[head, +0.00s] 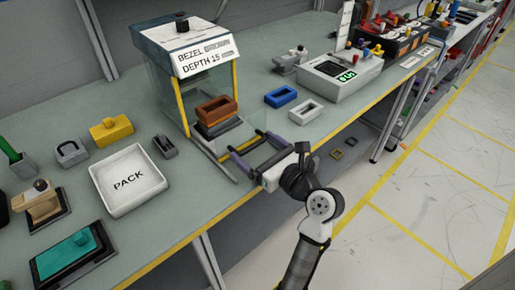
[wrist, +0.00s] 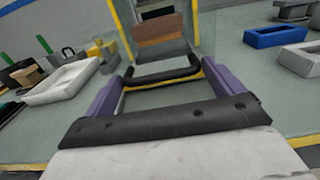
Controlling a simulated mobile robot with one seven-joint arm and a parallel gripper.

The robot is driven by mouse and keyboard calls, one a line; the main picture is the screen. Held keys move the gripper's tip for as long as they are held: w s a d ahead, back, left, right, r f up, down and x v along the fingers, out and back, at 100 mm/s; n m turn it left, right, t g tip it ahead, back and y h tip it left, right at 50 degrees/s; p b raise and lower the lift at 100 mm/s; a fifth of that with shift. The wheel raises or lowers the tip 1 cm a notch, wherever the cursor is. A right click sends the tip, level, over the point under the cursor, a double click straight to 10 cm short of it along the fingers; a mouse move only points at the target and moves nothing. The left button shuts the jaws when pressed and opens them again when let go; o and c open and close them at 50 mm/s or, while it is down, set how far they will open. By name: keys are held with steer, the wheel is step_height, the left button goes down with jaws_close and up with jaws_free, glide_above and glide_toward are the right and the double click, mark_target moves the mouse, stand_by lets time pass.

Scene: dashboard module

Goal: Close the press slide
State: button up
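The press (head: 185,45) stands on the bench with a display reading "BEZEL" and "DEPTH 15", clear side panels and yellow edges. An orange-brown bezel (head: 217,109) sits on a dark nest (head: 218,128) at the front of the press; the bezel also shows ahead in the wrist view (wrist: 160,30). A dark bar (wrist: 162,78) crosses in front of the press, low down.
A white PACK tray (head: 128,180) and a grey clamp-like part (head: 165,146) lie left of the press. Blue (head: 281,97) and white (head: 305,112) frames lie right, near a scale with a green display (head: 340,75). The bench's yellow front edge runs beneath my arm.

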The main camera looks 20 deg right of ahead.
mark_target(222, 120)
steer(key=c, duration=0.5)
steer(key=shift+w+a+r+p, duration=0.1)
steer(key=shift+w+r+p, duration=0.15)
steer(key=shift+p, duration=0.15)
steer(key=p+x, duration=0.7)
steer(key=x, duration=0.4)
steer(key=shift+w, duration=0.25)
steer(key=shift+w+a+f, duration=0.1)
steer(key=shift+w+f, duration=0.05)
steer(key=shift+w, duration=0.1)
